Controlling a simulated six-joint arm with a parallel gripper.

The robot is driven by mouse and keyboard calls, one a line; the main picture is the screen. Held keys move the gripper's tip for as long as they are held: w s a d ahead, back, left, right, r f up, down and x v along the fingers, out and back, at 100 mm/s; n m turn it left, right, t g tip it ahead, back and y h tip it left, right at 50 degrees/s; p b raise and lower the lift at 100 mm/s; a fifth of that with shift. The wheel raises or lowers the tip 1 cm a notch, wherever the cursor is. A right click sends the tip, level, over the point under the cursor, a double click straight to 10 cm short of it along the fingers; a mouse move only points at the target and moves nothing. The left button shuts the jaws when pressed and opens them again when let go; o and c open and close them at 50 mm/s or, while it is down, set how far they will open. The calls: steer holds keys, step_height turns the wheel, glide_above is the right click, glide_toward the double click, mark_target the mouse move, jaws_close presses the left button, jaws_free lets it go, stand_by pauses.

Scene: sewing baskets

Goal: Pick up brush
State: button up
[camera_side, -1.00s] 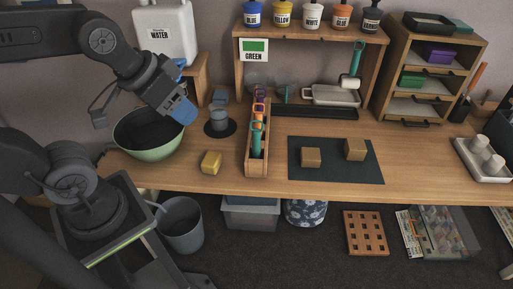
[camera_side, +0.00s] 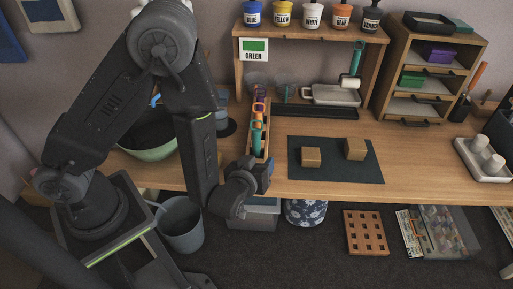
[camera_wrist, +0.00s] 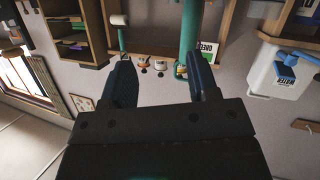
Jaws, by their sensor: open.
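Several brush-like tools with coloured handles lie in a row in a narrow wooden tray (camera_side: 247,164). The nearest has a teal handle (camera_side: 256,139); its bristles cannot be made out. My gripper (camera_side: 264,170) is at the front end of this tray, and its dark wrist covers that end. In the wrist view my gripper (camera_wrist: 159,58) is open, with its two dark fingers apart. A thick teal handle (camera_wrist: 188,28) shows beyond them, close to the right finger; I cannot tell whether they touch. Nothing is visibly held.
A dark mat (camera_side: 335,173) with two wooden blocks (camera_side: 311,157) lies right of the tray. A green bowl (camera_side: 150,152) stands left, partly behind my arm. A paint shelf (camera_side: 238,60) stands behind. A grey bucket (camera_side: 181,228) is below the table's front edge.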

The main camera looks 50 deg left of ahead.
mark_target(255, 142)
steer(key=s+a+f+m+t+y, duration=0.2)
steer(key=s+t, duration=0.1)
steer(key=x, duration=0.8)
steer(key=shift+s+a+r, duration=0.1)
steer(key=shift+r, duration=0.1)
steer(key=x, duration=0.4)
steer(key=shift+s+a+r, duration=0.1)
steer(key=shift+s+a, duration=0.05)
steer(key=shift+a, duration=0.15)
steer(key=shift+w+a, duration=0.3)
steer(key=shift+w, duration=0.25)
steer(key=shift+c, duration=0.2)
jaws_close()
steer(key=shift+r, duration=0.1)
